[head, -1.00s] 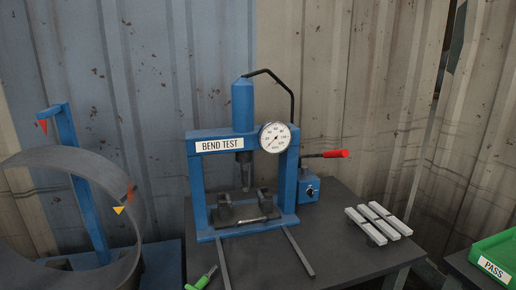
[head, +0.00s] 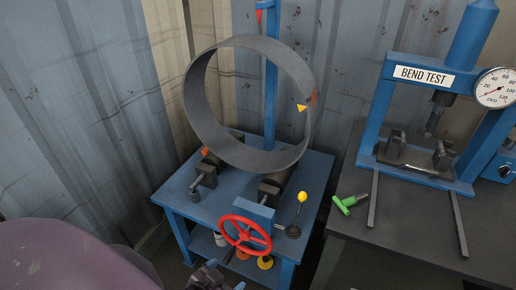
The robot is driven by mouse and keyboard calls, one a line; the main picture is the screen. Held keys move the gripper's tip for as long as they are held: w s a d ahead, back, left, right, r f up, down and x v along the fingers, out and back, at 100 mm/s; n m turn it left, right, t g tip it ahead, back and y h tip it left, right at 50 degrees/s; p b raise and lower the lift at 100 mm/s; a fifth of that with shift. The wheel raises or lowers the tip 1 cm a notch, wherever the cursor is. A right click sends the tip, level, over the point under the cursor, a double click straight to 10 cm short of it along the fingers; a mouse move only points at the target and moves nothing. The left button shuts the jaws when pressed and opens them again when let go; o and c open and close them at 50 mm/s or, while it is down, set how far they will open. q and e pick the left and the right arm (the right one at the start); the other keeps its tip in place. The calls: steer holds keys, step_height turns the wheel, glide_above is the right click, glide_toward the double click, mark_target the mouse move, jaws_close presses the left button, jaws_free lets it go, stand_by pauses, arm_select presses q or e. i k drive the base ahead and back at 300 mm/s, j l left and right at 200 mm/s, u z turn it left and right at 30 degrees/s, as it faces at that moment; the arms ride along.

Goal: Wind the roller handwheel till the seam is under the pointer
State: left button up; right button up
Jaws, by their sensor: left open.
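The grey pipe ring (head: 204,108) stands on edge on rollers (head: 272,188) on a blue stand. A rust-coloured mark, perhaps the seam, (head: 314,95) is on its right side, beside a yellow triangle (head: 302,107). The red handwheel (head: 245,234) is at the stand's front. My left gripper (head: 225,277) is open at the bottom edge, just below and left of the wheel, apart from it as far as I can tell. My right gripper is out of view.
A yellow-knobbed lever (head: 302,197) stands right of the handwheel. A green-handled tool (head: 348,204) lies on the dark bench (head: 400,254), which carries the blue bend test press (head: 382,108). The corrugated wall is close behind.

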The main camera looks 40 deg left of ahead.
mark_target(244, 234)
steer(key=u, duration=1.15)
